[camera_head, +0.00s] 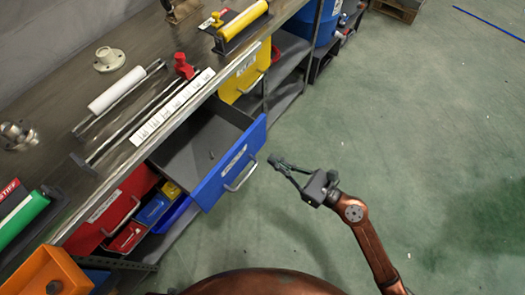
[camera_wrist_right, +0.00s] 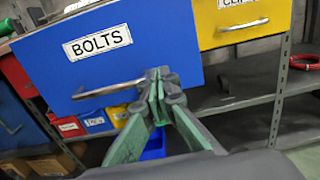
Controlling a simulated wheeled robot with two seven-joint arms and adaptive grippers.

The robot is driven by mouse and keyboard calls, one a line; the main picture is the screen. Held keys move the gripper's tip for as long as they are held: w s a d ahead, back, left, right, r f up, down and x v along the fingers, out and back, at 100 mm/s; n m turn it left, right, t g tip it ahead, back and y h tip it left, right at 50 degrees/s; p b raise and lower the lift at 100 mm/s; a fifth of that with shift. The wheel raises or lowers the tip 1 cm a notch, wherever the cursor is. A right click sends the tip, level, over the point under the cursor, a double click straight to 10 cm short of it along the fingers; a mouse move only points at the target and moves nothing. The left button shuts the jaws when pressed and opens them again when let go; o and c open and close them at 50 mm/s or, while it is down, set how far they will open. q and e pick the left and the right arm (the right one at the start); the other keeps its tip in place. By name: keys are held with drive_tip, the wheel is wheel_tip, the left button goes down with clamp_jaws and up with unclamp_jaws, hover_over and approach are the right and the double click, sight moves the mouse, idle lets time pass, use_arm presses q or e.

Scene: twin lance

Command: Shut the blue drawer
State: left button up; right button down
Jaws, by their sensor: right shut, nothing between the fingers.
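The blue drawer (camera_head: 230,164) under the workbench stands pulled out in the head view, with its grey inside showing. Its front also fills the upper left of the right wrist view (camera_wrist_right: 150,35), with a white label reading "BOLTS" (camera_wrist_right: 97,43) and a metal handle (camera_head: 241,177). My right gripper (camera_head: 275,160) is just in front of the drawer front, at its right end in the head view. Its fingers are shut and empty, and in the right wrist view the fingertips (camera_wrist_right: 158,80) lie over the front's lower edge. I cannot tell whether they touch it. My left gripper is not in view.
A yellow drawer (camera_head: 246,72) and a red drawer (camera_head: 107,212) flank the blue one. Small bins (camera_head: 152,209) sit on the shelf below. Tools and rods lie on the workbench (camera_head: 132,78).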

sight(254, 148)
drive_tip(key=x, duration=0.4)
drive_tip(key=shift+a, duration=0.1)
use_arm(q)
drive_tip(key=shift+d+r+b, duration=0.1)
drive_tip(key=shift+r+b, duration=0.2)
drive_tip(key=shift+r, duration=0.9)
use_arm(e)
drive_tip(key=shift+w+a, duration=0.35)
drive_tip(key=shift+a, duration=0.1)
